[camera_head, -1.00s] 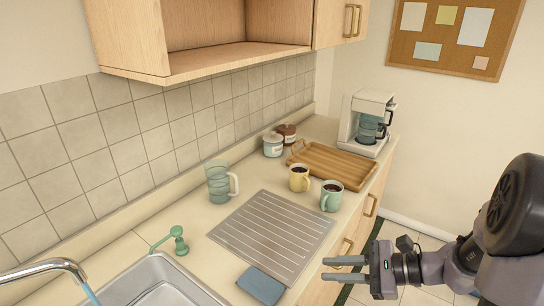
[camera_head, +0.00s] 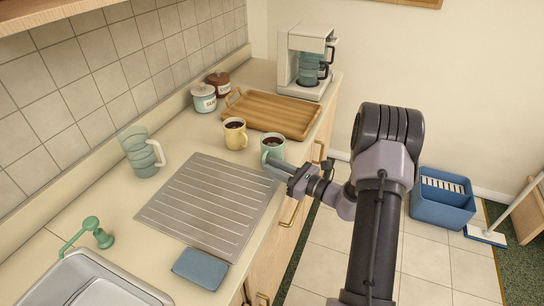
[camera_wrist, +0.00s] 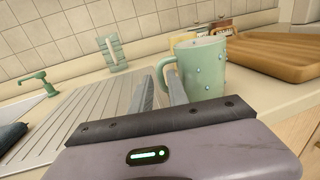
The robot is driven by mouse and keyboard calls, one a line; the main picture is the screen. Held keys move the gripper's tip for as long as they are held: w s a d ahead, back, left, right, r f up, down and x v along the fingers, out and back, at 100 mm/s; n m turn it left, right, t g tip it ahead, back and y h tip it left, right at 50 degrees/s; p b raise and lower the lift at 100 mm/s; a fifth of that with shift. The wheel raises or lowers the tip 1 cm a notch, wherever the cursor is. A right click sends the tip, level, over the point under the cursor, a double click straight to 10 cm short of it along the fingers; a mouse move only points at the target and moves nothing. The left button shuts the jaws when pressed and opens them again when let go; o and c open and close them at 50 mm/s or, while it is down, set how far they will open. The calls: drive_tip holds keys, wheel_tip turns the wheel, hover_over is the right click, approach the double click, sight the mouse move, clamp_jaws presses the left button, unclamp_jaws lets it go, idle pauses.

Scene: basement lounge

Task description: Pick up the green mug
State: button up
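The green mug (camera_head: 273,152) stands upright on the counter, holding dark liquid, near the counter's front edge. In the wrist view the mug (camera_wrist: 208,72) is large and close, dotted with small blue spots, its handle on the left. My gripper (camera_head: 279,168) is at the mug's near side in the head view. In the wrist view my gripper (camera_wrist: 160,82) has its two fingers apart, with the tips close to the handle. The right finger overlaps the handle's lower part. I cannot tell whether they touch.
A yellow mug (camera_head: 235,137) stands left of the green one. A clear pitcher (camera_head: 141,155), drying mat (camera_head: 208,205), blue cloth (camera_head: 200,268) and sink (camera_head: 90,283) lie left or nearer.

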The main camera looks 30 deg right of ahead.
drive_tip(key=x, duration=0.4)
drive_tip(key=shift+f+b, duration=0.1)
drive_tip(key=shift+b, duration=0.3)
drive_tip(key=shift+s, duration=0.1)
clamp_jaws()
idle(0.8)
